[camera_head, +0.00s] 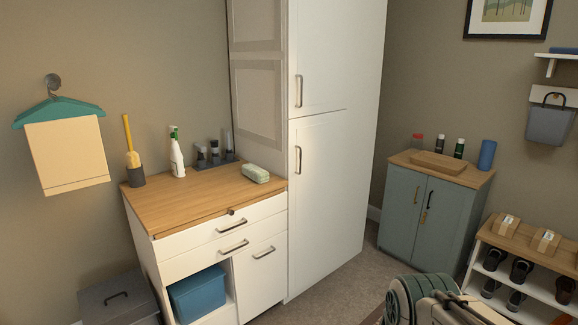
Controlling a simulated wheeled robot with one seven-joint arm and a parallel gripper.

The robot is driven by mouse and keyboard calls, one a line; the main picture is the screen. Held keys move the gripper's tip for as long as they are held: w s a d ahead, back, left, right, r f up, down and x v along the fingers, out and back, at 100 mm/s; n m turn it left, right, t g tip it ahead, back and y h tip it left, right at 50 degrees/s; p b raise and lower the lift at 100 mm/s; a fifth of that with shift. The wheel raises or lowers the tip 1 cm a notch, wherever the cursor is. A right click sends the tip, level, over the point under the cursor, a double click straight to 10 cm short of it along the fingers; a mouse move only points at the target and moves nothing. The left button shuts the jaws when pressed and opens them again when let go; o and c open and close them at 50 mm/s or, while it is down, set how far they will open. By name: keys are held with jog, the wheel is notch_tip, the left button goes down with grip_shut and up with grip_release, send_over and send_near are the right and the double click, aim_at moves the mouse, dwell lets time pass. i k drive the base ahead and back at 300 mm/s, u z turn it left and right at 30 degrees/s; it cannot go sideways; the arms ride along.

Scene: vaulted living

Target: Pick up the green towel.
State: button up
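A small pale green bundle (256,173), which looks like a folded or rolled towel, lies on the right part of the wooden countertop (190,195), near the tall white cabinet. Its upper and front sides show and nothing covers it. A cream towel (66,152) hangs on the wall at left from a teal hanger (58,113). My gripper does not show in this view, and nothing touches the green bundle.
On the countertop stand a spray bottle (177,155), a dark cup with a yellow-handled brush (132,160) and a dark rack (215,158). A knob (231,211) sits by the front edge. A blue-grey cabinet (425,210) and shoe shelf (525,270) stand at right.

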aim_at(255, 172)
jog(key=z, duration=0.4)
jog(key=i, duration=1.75)
jog(key=u, duration=0.7)
jog(key=i, duration=1.2)
jog(key=u, duration=0.75)
jog(key=i, duration=0.5)
jog(key=z, duration=0.05)
